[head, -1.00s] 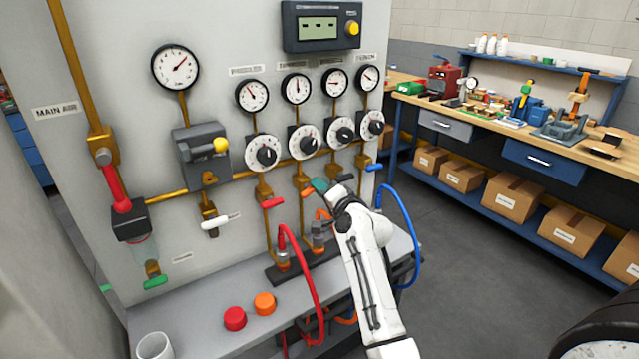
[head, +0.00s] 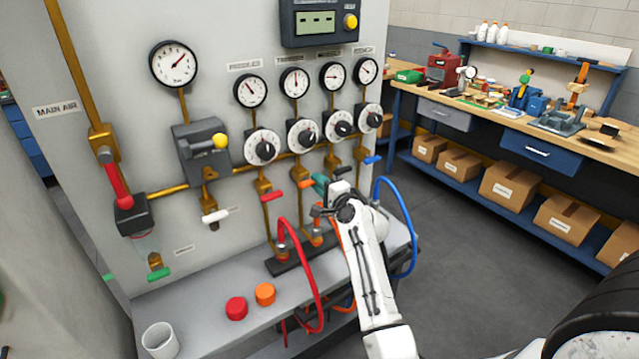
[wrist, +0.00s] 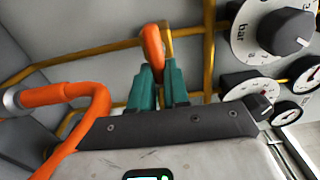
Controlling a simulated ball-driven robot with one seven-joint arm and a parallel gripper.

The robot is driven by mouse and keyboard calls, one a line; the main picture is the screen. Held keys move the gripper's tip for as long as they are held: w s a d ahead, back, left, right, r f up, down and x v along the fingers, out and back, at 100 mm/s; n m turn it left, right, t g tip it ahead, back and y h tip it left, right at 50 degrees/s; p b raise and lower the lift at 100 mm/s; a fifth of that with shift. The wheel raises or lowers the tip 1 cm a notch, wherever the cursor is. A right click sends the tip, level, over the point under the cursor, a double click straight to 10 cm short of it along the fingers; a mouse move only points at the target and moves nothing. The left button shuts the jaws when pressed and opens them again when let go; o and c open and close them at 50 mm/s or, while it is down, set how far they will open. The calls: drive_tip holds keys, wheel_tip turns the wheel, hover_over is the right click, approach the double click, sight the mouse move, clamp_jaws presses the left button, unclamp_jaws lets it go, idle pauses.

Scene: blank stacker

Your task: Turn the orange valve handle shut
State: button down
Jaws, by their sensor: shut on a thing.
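The orange valve handle (head: 305,183) is on the second pipe drop from the left in the row under the gauges. My gripper (head: 320,180), with teal fingers, is at this handle in the head view. In the wrist view, the orange handle (wrist: 153,46) stands between the tips of the teal fingers of my gripper (wrist: 158,72), which are shut on it. The fingers and my wrist hide part of the handle and the valve body, so I cannot tell its exact angle.
An orange hose (wrist: 75,95) curves close to my gripper. A red handle (head: 272,196) is on the left and a blue handle (head: 372,160) on the right. A red hose (head: 312,270) and a blue hose (head: 408,225) loop beside my arm. Red and orange caps lie on the shelf (head: 205,295).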

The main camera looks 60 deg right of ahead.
drive_tip(key=shift+w+a+f, duration=0.15)
drive_tip(key=shift+a+f, duration=0.15)
drive_tip(key=shift+f, duration=0.1)
drive_tip(key=c, duration=1.2)
unclamp_jaws()
drive_tip(key=shift+r, duration=0.1)
drive_tip(key=shift+c, duration=0.2)
drive_tip(key=shift+o, duration=0.7)
drive_tip(key=shift+r, duration=0.15)
drive_tip(key=b+v, duration=0.1)
drive_tip(key=v, duration=0.9)
drive_tip(key=shift+s, duration=0.4)
drive_tip(key=shift+a, duration=0.1)
